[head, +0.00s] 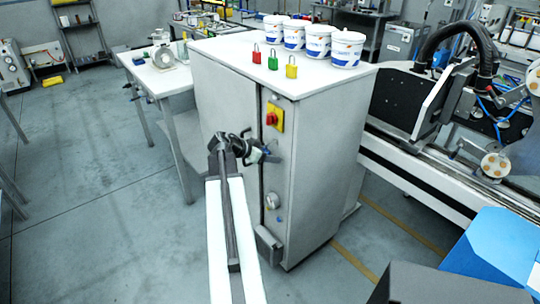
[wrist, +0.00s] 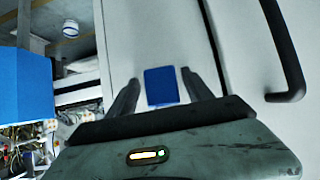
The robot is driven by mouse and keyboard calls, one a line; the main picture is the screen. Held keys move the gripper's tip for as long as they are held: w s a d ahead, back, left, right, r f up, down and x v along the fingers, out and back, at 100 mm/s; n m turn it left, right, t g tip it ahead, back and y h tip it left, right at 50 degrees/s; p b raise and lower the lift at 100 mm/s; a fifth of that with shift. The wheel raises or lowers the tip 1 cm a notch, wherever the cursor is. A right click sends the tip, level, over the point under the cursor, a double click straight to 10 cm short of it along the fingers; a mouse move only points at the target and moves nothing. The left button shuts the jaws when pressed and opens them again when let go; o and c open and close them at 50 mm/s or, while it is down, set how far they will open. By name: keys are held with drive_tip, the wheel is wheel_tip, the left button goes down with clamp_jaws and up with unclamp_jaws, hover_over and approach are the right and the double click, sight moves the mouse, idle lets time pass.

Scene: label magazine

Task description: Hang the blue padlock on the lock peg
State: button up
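My gripper (head: 256,152) is at the end of my raised arm, in front of the cabinet's narrow side, below a red rotary switch on a yellow plate (head: 273,117). In the wrist view, the blue padlock (wrist: 161,86) shows as a plain blue block between the two fingers of my gripper (wrist: 160,78), against the pale cabinet. In the head view only a little blue shows by the fingertips. I cannot clearly make out the lock peg.
Red (head: 256,54), green (head: 273,59) and yellow (head: 291,67) padlocks stand on the cabinet top (head: 225,50), with several white buckets (head: 318,41) behind. A round silver fitting (head: 271,201) is lower on the cabinet. A dark handle (wrist: 283,55) is at the wrist view's right.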

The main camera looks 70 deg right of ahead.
drive_tip(key=p+v, duration=0.4)
drive_tip(key=v, duration=0.4)
drive_tip(key=shift+d, duration=0.1)
